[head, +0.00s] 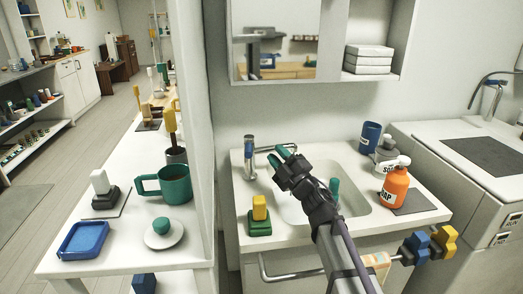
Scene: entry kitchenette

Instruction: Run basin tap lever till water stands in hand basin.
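The hand basin (357,197) is a white bowl sunk in a white counter. The part I see looks plain white, with no water visible. The tap (250,158) stands at the basin's back left, a metal post with a blue band and a thin spout reaching right. No separate lever can be made out for certain. My gripper (283,157) is over the basin's left back, close to the spout, with teal at its tips. Whether it touches the tap, and whether its fingers are open, I cannot tell. My arm hides the basin's middle.
A yellow-and-green block (260,215) stands at the front left. A wall edge (200,120) and mirror cabinet (275,42) bound the space.

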